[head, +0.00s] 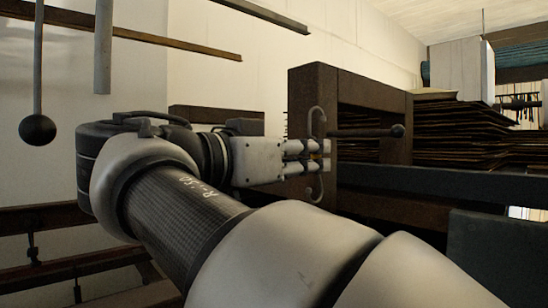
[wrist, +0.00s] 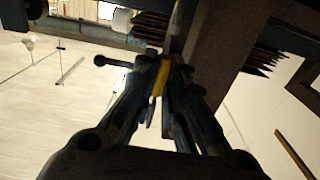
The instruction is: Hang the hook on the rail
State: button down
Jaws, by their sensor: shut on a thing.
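A grey S-shaped hook (head: 317,189) is held upright between the fingertips of my gripper (head: 322,157) in the head view. Its upper curve stands above the fingers and its lower curve hangs below them. In the wrist view a yellow strip (wrist: 160,78) shows between the fingers of my gripper (wrist: 166,70). A short dark rail (head: 362,132) with a ball end runs to the right of the hook's upper curve. Its ball end (wrist: 99,61) shows left of the fingertips in the wrist view. I cannot tell whether the hook touches the rail.
A brown wooden frame (head: 312,85) stands behind the fingers, with stacked dark sheets (head: 465,130) to its right. A dark horizontal beam (head: 430,181) crosses below the rail. A rod with a ball (head: 37,128) hangs at the far left. Pale wall lies behind.

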jog(key=s+d+f+b, duration=0.1)
jog(key=s+d+b, duration=0.1)
jog(key=s+b, duration=0.3)
jog(key=s+d+f+b, duration=0.2)
jog(key=s+d+b, duration=0.1)
jog(key=s+b, duration=0.2)
jog(key=shift+s+d, duration=0.35)
jog(key=shift+s, duration=0.65)
jog(key=shift+s+d+r, duration=0.15)
jog(key=w+a+r+p, duration=0.1)
jog(key=w+p, duration=0.2)
jog(key=w+a+r+p, duration=0.1)
jog(key=w+a+p, duration=0.1)
jog(key=w+p, duration=0.1)
jog(key=w+a+p, duration=0.2)
jog(key=w+p, duration=0.1)
jog(key=w, duration=0.2)
jog(key=shift+w+a+r, duration=0.15)
jog(key=shift+a+r, duration=0.1)
jog(key=shift+r, duration=0.15)
jog(key=shift+w+a, duration=0.25)
jog(key=shift+d+f, duration=0.1)
jog(key=shift+f, duration=0.05)
